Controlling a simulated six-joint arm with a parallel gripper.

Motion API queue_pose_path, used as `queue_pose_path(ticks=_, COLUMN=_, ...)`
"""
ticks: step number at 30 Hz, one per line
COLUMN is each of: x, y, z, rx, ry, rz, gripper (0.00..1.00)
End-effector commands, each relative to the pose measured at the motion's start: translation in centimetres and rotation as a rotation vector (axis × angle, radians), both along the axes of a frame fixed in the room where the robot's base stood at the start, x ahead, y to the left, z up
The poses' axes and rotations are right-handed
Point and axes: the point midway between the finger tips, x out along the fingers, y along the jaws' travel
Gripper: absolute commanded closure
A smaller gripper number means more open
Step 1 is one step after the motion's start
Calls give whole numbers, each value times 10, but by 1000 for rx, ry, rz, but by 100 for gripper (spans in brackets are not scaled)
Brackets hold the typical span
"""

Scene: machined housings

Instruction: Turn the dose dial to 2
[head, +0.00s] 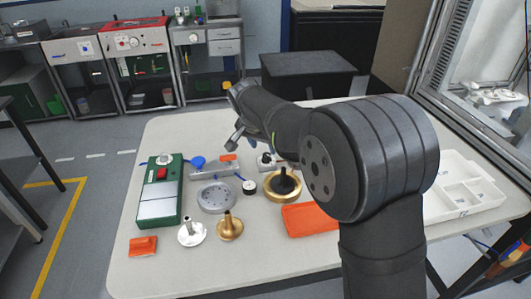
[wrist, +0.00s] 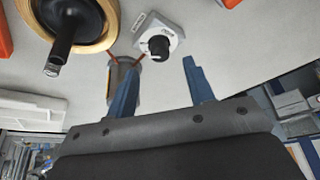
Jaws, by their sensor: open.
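What looks like the dose dial is a black knob (wrist: 158,46) on a light grey plate (wrist: 174,32) with small labels in the wrist view. The labels and the setting are too small to read. In the head view it seems to be the black knob (head: 266,158) just right of my gripper, partly hidden by my arm. My gripper (wrist: 160,68) is open and empty. Its two blue fingers point toward the knob, which shows between and beyond the tips, apart from them. In the head view my gripper (head: 236,137) hangs above the back of the table.
A gold ring with a black stem (head: 284,186) stands close by. A grey round flange (head: 217,196), a green box (head: 161,188), an orange tray (head: 309,218) and brass and silver parts share the table. A white divided tray (head: 462,190) is at right.

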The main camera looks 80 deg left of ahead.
Motion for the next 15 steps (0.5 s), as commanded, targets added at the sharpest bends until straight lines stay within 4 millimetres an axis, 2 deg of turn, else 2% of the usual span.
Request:
queue_pose_path(ticks=3, x=6, y=6, z=-22, rx=-3, ry=0, rz=-1, gripper=52)
queue_pose_path(ticks=6, x=9, y=11, z=-33, rx=-1, ry=-1, rz=0, gripper=52)
queue_pose_path(ticks=15, x=12, y=15, z=-45, rx=2, ry=-1, rz=0, gripper=52)
